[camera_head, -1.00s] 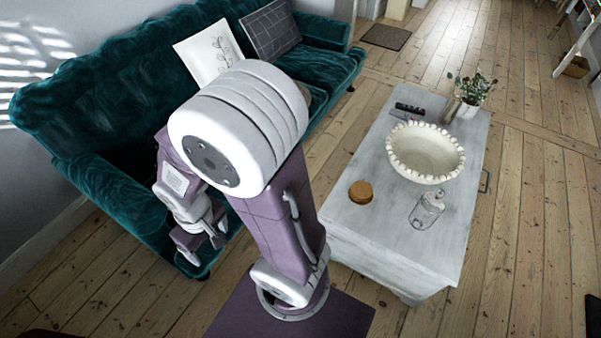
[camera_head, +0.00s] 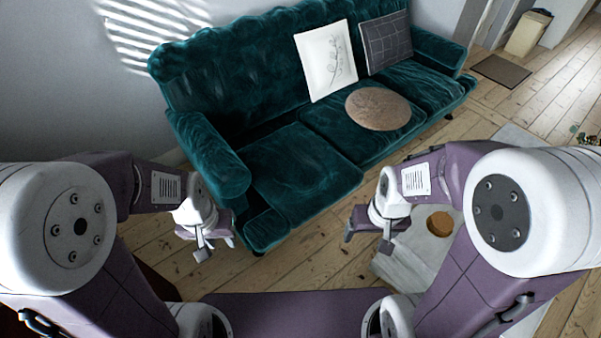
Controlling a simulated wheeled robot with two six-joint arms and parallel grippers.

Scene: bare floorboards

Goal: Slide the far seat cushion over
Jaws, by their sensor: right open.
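The teal velvet sofa (camera_head: 240,80) stands against the wall. Its far seat cushion (camera_head: 432,88) lies at the right end, beside the far armrest. The middle seat cushion (camera_head: 345,140) carries a round brown cushion (camera_head: 378,106). The near seat cushion (camera_head: 295,165) lies at the left, with a dark gap between it and the near armrest. My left gripper (camera_head: 207,240) is open and empty in front of the near armrest. My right gripper (camera_head: 372,238) is open and empty, in front of the sofa and well short of the far cushion.
A white pillow (camera_head: 326,62) and a dark checked pillow (camera_head: 386,42) lean on the backrest. The pale coffee table (camera_head: 410,265) with a round brown item (camera_head: 440,223) is partly hidden by my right arm. Floor shows between sofa and table. A dark mat (camera_head: 501,71) lies beyond.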

